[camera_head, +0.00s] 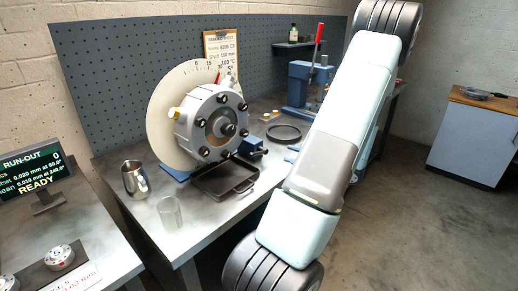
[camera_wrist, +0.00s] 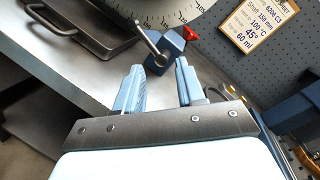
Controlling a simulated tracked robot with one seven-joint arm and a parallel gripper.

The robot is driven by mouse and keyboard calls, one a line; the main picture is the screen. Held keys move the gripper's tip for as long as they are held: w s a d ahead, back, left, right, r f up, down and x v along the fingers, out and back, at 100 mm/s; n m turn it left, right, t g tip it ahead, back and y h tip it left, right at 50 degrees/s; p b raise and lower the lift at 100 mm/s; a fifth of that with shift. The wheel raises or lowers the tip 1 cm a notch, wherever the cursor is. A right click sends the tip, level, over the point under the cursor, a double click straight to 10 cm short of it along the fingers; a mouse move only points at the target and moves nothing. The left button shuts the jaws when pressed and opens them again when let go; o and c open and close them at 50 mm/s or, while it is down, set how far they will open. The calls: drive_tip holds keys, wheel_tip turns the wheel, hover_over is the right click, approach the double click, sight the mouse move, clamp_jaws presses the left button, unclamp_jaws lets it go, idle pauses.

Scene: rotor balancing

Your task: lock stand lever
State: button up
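The stand holds a grey round housing (camera_head: 212,125) with dark bolts in front of a pale dial plate (camera_head: 162,112); the dial's scaled edge also shows in the wrist view (camera_wrist: 165,8). A blue block (camera_head: 252,147) sits at the stand's lower right. In the wrist view this blue block (camera_wrist: 170,50) carries a metal lever (camera_wrist: 148,40) with a rounded end, tilted up-left, and a red piece (camera_wrist: 190,34). My gripper (camera_wrist: 158,66) is open and empty, its blue fingers apart, with the lever and block just beyond the fingertips. The head view does not show the gripper.
A black tray (camera_head: 224,181) lies before the stand; it also shows in the wrist view (camera_wrist: 85,25). A metal jug (camera_head: 134,179) and a clear glass (camera_head: 170,213) stand left. A dark ring (camera_head: 284,133) and a blue press (camera_head: 300,85) are right. A pegboard (camera_head: 110,70) stands behind.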

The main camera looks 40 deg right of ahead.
drive_tip(key=shift+v, duration=1.55)
drive_tip(key=shift+r, duration=0.15)
drive_tip(key=v, duration=1.3)
drive_tip(key=shift+s, duration=0.4)
drive_tip(key=shift+d, duration=0.1)
